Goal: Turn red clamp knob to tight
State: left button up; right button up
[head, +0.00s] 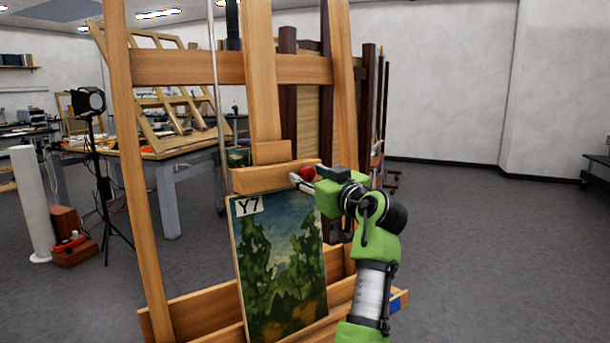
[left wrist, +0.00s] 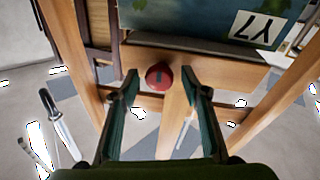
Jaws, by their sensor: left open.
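The red clamp knob (head: 307,174) sits on the wooden top clamp of the easel (head: 262,178), just above a landscape painting (head: 280,262) labelled Y7. My left gripper (head: 311,175) is at the knob, with its fingers spread. In the left wrist view the round knob (left wrist: 158,77) shows between the two open fingertips (left wrist: 160,74), with a gap on each side. A dark mark shows on the knob's face. The gripper does not appear to touch it. In the head view the gripper partly hides the knob. My right gripper is in neither view.
The easel's uprights (head: 124,130) and crossbar (head: 190,67) frame the clamp closely. Behind stand a worktable (head: 165,165) with wooden frames, a lamp on a tripod (head: 90,105) and a white column (head: 32,200). The floor (head: 500,250) at right is clear.

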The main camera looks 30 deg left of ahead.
pick_arm(q)
jog(key=shift+d, duration=0.15)
jog(key=shift+s, duration=0.1)
jog(key=c, duration=1.1)
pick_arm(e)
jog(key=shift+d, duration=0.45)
pick_arm(q)
jog(key=shift+r, duration=0.15)
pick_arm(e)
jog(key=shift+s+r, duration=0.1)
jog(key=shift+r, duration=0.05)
